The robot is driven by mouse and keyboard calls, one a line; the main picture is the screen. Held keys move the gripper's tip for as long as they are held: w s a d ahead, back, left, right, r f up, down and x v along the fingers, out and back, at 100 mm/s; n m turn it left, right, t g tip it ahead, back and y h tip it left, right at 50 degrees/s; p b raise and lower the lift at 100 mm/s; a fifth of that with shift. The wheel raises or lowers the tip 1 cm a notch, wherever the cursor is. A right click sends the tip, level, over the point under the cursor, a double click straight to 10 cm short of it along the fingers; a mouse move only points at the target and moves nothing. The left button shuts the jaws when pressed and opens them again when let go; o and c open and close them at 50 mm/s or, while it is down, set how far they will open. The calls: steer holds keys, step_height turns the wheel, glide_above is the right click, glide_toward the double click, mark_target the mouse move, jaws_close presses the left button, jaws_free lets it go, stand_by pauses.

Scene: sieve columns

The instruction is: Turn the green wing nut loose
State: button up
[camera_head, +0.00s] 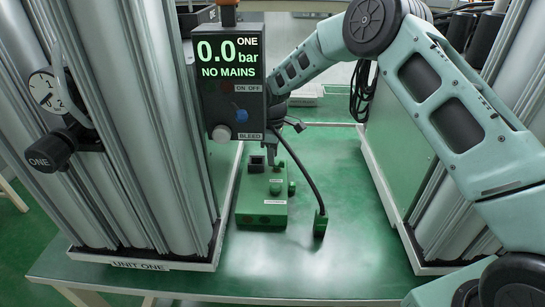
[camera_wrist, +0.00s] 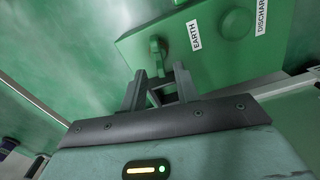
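The green wing nut (camera_wrist: 157,48) stands on the side of a green box (camera_wrist: 210,45) beside the label EARTH in the wrist view. My gripper (camera_wrist: 160,70) is open, with its two dark fingers apart. The fingertips are just short of the wing nut, which shows between and beyond them. I see nothing held, and I cannot tell whether a finger touches the nut. In the head view the green box (camera_head: 262,207) sits on the green bench under the hanging control box. My gripper is mostly hidden there, and I cannot single out the wing nut.
A control box (camera_head: 229,80) reading 0.0 bar and NO MAINS hangs before my gripper. Metal columns (camera_head: 120,120) stand on both sides. A round green knob (camera_wrist: 236,23) sits near the DISCHARGE label.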

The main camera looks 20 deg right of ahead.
step_height(320, 180, up, 16)
steer(key=b, duration=0.1)
steer(key=shift+r, duration=0.1)
stand_by(0.4)
steer(key=s+d+f+m+t, duration=0.1)
steer(key=s+d+m, duration=0.3)
steer(key=s, duration=0.6)
steer(key=s+d+m+t, duration=0.1)
steer(key=s+d+m, duration=0.35)
steer(key=s, duration=0.45)
steer(key=s+d+f+m+t, duration=0.1)
steer(key=s+d+m, duration=0.35)
steer(key=s, duration=0.55)
steer(key=s+a+n+g, duration=0.1)
steer(key=s+a+n, duration=0.3)
steer(key=s+a, duration=0.3)
steer(key=s+a+r+n+g, duration=0.1)
steer(key=s+a+n+g, duration=0.1)
steer(key=s+a+n, duration=0.2)
steer(key=s+a, duration=0.3)
steer(key=a, duration=0.4)
steer(key=shift+r+y, duration=0.3)
